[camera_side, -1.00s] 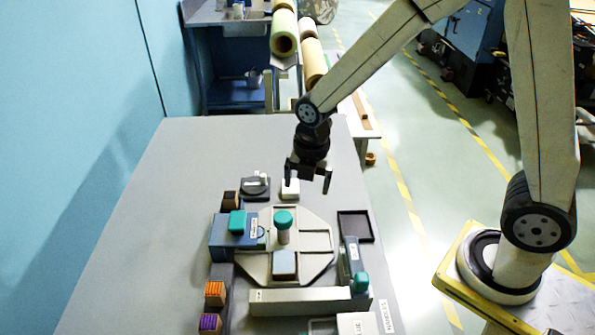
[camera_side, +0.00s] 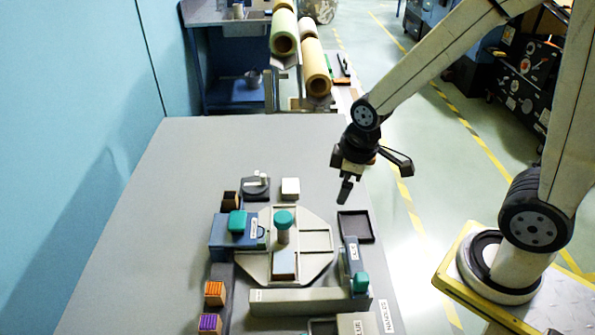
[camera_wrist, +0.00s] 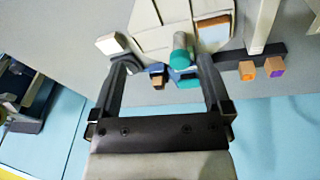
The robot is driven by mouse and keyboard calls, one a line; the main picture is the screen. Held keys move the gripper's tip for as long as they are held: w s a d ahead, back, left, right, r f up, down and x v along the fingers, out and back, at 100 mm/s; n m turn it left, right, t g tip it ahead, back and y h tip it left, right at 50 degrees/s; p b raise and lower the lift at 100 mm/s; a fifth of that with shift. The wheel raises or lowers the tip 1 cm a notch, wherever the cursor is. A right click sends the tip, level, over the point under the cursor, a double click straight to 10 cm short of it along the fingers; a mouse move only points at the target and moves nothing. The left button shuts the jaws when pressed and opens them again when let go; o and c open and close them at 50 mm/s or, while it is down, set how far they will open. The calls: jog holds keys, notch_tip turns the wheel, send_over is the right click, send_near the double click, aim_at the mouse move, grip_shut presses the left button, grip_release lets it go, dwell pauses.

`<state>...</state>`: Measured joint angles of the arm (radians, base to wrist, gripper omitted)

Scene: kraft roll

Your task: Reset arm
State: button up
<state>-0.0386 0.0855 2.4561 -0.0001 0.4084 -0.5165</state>
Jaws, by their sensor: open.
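My gripper (camera_side: 372,178) hangs above the right edge of the grey table (camera_side: 150,225), tilted, with its two fingers spread and nothing between them. It is above and apart from the things on the table. In the wrist view my gripper (camera_wrist: 166,66) shows both fingers apart, with the octagonal plate (camera_wrist: 150,35) and its teal-topped post (camera_wrist: 180,50) beyond them. In the side view the octagonal plate (camera_side: 318,240) carries the teal-topped post (camera_side: 283,228) and a small wood-edged block (camera_side: 284,264).
A blue block with a teal knob (camera_side: 228,238) stands left of the plate, and a dark tray (camera_side: 355,227) right of it. A white block (camera_side: 290,187) lies behind. Orange (camera_side: 214,291) and purple (camera_side: 209,322) stamps stand front left. Paper rolls (camera_side: 315,68) stand beyond the table.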

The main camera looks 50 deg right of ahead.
jog(key=m, duration=0.2)
jog(key=s+m, duration=0.1)
jog(key=m, duration=0.1)
jog(key=s+d+m, duration=0.1)
jog(key=m, duration=0.1)
jog(key=shift+s+d, duration=0.1)
jog(key=shift+s, duration=0.15)
